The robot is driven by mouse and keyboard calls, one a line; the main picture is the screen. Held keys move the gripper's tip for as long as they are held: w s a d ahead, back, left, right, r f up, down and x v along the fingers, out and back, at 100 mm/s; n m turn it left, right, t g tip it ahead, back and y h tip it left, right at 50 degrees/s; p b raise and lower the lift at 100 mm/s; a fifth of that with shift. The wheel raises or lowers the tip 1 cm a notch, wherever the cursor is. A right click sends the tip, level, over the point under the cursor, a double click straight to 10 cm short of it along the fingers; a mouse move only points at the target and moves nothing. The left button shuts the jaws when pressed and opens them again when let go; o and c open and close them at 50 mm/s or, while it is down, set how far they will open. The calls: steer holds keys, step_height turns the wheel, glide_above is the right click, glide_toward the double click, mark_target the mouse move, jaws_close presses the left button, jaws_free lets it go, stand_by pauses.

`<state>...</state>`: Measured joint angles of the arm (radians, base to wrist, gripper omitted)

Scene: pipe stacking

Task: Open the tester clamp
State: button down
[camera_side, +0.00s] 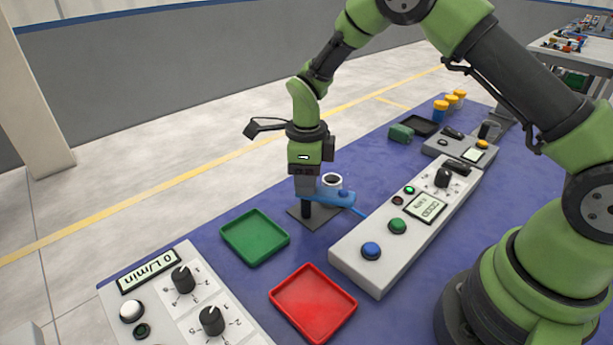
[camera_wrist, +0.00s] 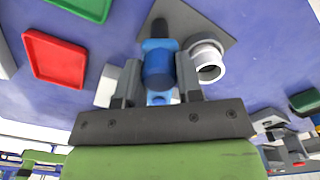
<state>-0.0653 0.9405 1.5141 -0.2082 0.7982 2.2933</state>
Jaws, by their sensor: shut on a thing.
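The tester clamp (camera_side: 338,198) is blue and stands on a dark grey base plate (camera_side: 324,222) on the blue table. In the wrist view its blue body (camera_wrist: 158,62) lies between my fingers, with a dark rounded end beyond it. A white ring-shaped pipe (camera_side: 332,179) sits upright by the clamp; it also shows in the wrist view (camera_wrist: 208,65), just right of my right finger. My gripper (camera_wrist: 158,80) points down over the clamp and is shut on its blue part. In the side view my gripper (camera_side: 304,190) hides part of the clamp. I cannot tell whether the clamp's jaw is open.
A green tray (camera_side: 254,238) and a red tray (camera_side: 313,303) lie toward the front. A long grey panel (camera_side: 400,225) with buttons and a display stands right of the clamp. Another panel (camera_side: 185,300) reading 0 L/min is at front left. Yellow-capped containers (camera_side: 449,103) stand at the back.

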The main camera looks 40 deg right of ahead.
steer(key=m, duration=0.5)
steer(key=shift+m, duration=0.3)
stand_by(0.5)
steer(key=c, duration=0.8)
jaws_free()
steer(key=shift+r, duration=0.15)
step_height(320, 180, up, 10)
steer(key=shift+f, duration=0.2)
steer(key=shift+r, duration=0.1)
